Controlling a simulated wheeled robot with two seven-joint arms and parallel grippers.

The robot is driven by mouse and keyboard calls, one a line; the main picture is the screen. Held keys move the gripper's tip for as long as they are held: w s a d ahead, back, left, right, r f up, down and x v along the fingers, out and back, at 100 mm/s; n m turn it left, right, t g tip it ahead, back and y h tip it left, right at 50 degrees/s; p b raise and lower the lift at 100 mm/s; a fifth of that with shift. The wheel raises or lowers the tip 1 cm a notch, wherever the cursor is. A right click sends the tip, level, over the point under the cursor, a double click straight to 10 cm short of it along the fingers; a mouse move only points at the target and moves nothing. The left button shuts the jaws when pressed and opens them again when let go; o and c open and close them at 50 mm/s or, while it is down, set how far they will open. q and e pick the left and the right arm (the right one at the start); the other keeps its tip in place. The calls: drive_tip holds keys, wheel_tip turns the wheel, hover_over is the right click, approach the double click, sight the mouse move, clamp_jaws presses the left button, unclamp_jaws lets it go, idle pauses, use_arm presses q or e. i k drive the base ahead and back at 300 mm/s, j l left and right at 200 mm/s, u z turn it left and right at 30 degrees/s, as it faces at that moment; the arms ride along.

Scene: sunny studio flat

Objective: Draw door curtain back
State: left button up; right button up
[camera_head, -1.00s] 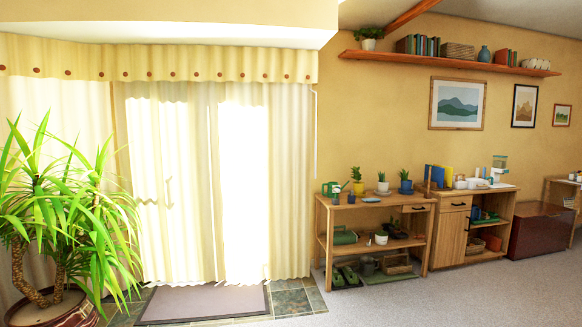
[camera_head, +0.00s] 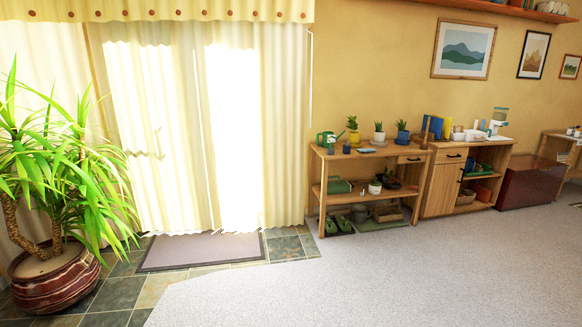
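The door curtain (camera_head: 283,150) is pale cream and hangs in folds under a cream valance with brown buttons. Its panels cover the left and right parts of the door, with bright light coming through around the middle. The glass door (camera_head: 232,130) shows as a bright strip between panels, and a faint door handle shape (camera_head: 158,143) shows through the left panel. Neither of my grippers is in view.
A large potted plant (camera_head: 55,282) stands at the left. A doormat (camera_head: 203,251) lies on slate tiles before the door. A wooden shelf bench (camera_head: 366,157) with small plants and a cabinet (camera_head: 444,188) stand along the right wall. The grey carpet (camera_head: 400,280) in front is clear.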

sight(281, 48)
drive_tip(key=i+l+z, duration=0.1)
drive_tip(key=i+z, duration=0.35)
drive_tip(key=i, duration=1.95)
